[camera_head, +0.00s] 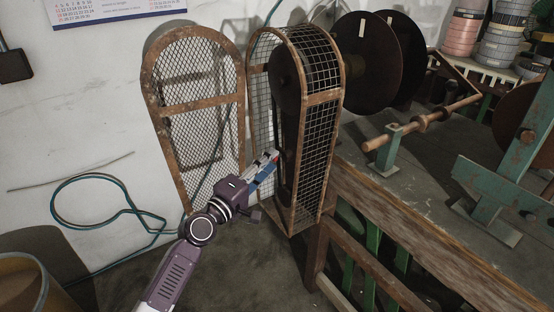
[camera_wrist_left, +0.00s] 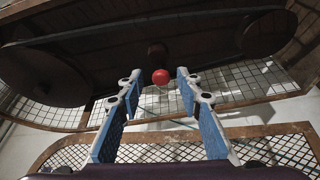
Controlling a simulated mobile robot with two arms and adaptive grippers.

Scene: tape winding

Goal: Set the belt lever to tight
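The belt lever's red ball knob (camera_wrist_left: 160,77) shows in the left wrist view, beyond and between my left fingertips; the rest of the lever is hidden or too dark to make out. In the head view a small red spot (camera_head: 276,156) shows at the tip of my left gripper (camera_head: 268,164). In the left wrist view my left gripper (camera_wrist_left: 157,82) is open, its two blue-padded fingers apart on either side of the knob. Neither finger clearly touches it. The belt (camera_wrist_left: 150,31) runs between pulleys inside the guard. My right gripper is not in view.
The mesh guard (camera_head: 322,97) stands open, its mesh door (camera_head: 183,103) swung to the left by the wall. A wooden bench (camera_head: 425,235) with a spindle and large discs stands on the right. A green hose (camera_head: 100,226) hangs at left.

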